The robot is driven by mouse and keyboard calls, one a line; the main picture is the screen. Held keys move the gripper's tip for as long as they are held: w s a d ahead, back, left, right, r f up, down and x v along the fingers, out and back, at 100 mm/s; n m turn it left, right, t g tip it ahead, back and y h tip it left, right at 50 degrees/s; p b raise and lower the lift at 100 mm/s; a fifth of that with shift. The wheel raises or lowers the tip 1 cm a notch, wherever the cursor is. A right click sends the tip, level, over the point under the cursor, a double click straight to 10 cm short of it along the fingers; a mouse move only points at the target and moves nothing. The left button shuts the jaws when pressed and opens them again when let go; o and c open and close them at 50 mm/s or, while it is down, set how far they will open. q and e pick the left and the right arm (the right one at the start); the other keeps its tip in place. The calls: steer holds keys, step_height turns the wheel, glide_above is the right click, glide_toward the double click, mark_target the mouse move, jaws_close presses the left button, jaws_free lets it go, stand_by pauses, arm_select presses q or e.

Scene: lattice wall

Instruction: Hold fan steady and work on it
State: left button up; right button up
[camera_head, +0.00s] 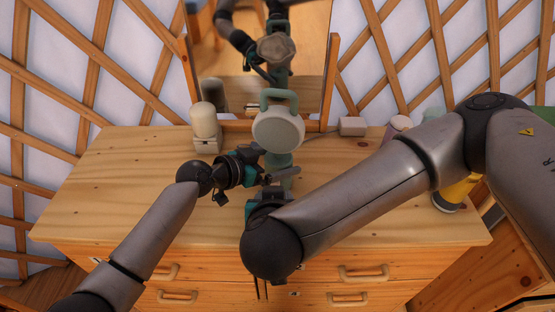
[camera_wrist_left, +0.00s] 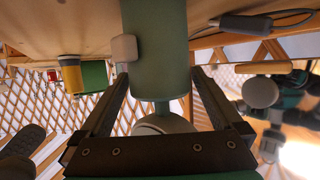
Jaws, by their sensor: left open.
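The fan (camera_head: 278,130) stands upright on the wooden dresser, with a pale round head, a green handle on top and a green stem. My left gripper (camera_head: 270,166) is beside the stem, just below the head. In the left wrist view the green fan body (camera_wrist_left: 157,45) lies between the two spread fingers of my left gripper (camera_wrist_left: 159,76), with a visible gap on each side. My right arm reaches across from the right, and its teal gripper body (camera_head: 264,206) is in front of the fan's lower part. The right fingertips and the fan's base are mostly hidden.
The wooden dresser top (camera_head: 130,165) is clear at the left. A cream candle-like jar (camera_head: 205,120), a small white box (camera_head: 352,126) and a pink cup (camera_head: 398,124) stand along the back. A yellow cylinder (camera_head: 457,192) is at the right. A mirror (camera_head: 232,92) behind reflects the fan.

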arm_select(q)
steer(key=shift+c, duration=0.4)
steer(key=c, duration=1.3)
steer(key=o, duration=1)
steer(key=c, duration=0.8)
steer(key=shift+o, duration=0.2)
